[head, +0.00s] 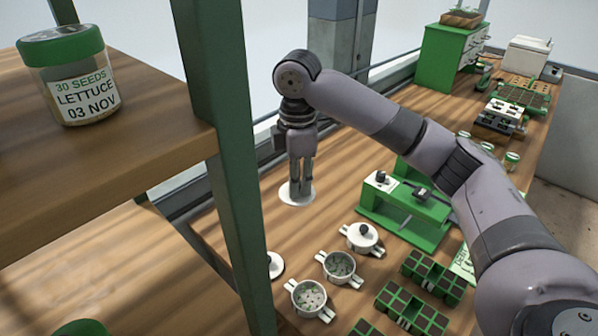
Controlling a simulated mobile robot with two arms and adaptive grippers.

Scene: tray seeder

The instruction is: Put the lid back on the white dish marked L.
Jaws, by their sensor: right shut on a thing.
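My right gripper (301,188) points straight down, shut on a round white lid (287,196), over the far left part of the bench. The fingers hide the lid's knob, and I cannot tell whether the lid touches the wood. A second white lid (277,268) lies nearer, partly behind the green post. Two white two-handled dishes stand open with green bits inside: a middle one (339,281) and a nearer one (308,313). I cannot read an L on any dish. My left gripper is out of view.
A green post (215,160) and wooden shelf (150,85) with a lettuce seed jar (66,80) stand at left. A green stand (400,215) is right of the dishes, with green cell trays (432,276) in front. Bare bench lies between gripper and dishes.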

